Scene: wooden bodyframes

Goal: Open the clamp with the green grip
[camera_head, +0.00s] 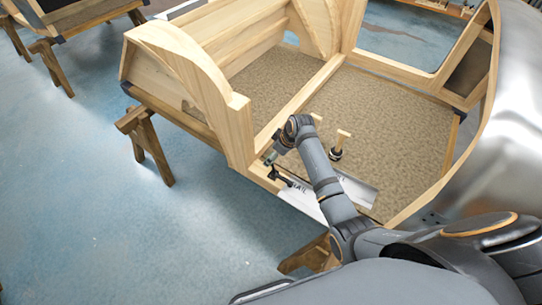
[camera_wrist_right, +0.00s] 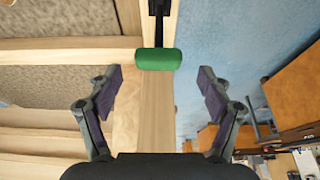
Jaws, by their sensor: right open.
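The green grip (camera_wrist_right: 158,59) shows in the right wrist view as a short green cylinder, with the clamp's black bar (camera_wrist_right: 158,22) running up from it along a wooden beam. My right gripper (camera_wrist_right: 160,85) is open, with its two fingers apart to the left and right of the grip and slightly nearer the camera; neither touches it. In the head view my right gripper (camera_head: 271,157) is at the frame's lower edge, largely hidden by its own wrist. A dark clamp-like piece (camera_head: 284,178) shows just below it; its grip colour cannot be made out. My left gripper is not in view.
The wooden bodyframe (camera_head: 237,130) stands on trestles (camera_head: 146,143), with a tall curved post left of my arm. A wooden-handled tool (camera_head: 340,147) and a metal sheet (camera_head: 357,190) lie to the right. The blue floor (camera_head: 90,200) at left is clear.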

